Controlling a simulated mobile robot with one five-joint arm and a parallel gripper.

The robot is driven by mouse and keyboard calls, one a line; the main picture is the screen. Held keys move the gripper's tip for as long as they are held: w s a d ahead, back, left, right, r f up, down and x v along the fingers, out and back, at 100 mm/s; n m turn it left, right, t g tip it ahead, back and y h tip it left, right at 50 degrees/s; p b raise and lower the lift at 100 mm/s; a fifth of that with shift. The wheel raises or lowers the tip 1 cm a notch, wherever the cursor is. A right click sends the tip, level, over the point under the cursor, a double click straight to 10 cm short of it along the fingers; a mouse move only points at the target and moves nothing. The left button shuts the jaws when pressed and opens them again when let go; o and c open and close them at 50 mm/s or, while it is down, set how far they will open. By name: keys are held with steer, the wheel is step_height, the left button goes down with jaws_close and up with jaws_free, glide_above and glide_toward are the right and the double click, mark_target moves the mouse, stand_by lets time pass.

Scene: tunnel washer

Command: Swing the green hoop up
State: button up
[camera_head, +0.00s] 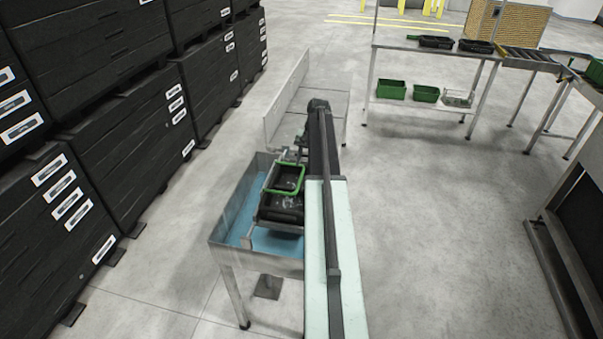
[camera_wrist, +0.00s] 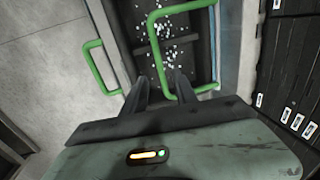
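A black basket (camera_head: 281,208) with a green hoop (camera_head: 285,178) sits in a metal trough with a blue floor in the head view. In the wrist view the basket (camera_wrist: 150,45) is dark inside, with white specks. One green hoop (camera_wrist: 156,55) lies across its right part, and a second green hoop (camera_wrist: 91,65) juts past its left edge over the floor. My gripper (camera_wrist: 160,85) is open, its two dark fingers apart over the basket. The right finger is close to the right hoop; I cannot tell if they touch. My arm hides part of the trough in the head view.
The metal trough (camera_head: 227,222) has raised walls around the basket. Stacked black crates (camera_head: 125,140) stand along the left. A metal table (camera_head: 390,45) with green bins (camera_head: 391,89) on its lower shelf is at back right.

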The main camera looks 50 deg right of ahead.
mark_target(301, 179)
steer(key=f+b, duration=0.4)
steer(key=f, duration=0.1)
steer(key=w+f+b, duration=0.1)
steer(key=f+b, duration=0.1)
steer(key=b, duration=0.1)
steer(key=shift+w+a+f, duration=0.1)
steer(key=shift+a+f, duration=0.2)
steer(key=shift+a, duration=0.1)
steer(key=shift+r, duration=0.15)
jaws_close()
steer(key=shift+w+a, duration=0.1)
stand_by(0.5)
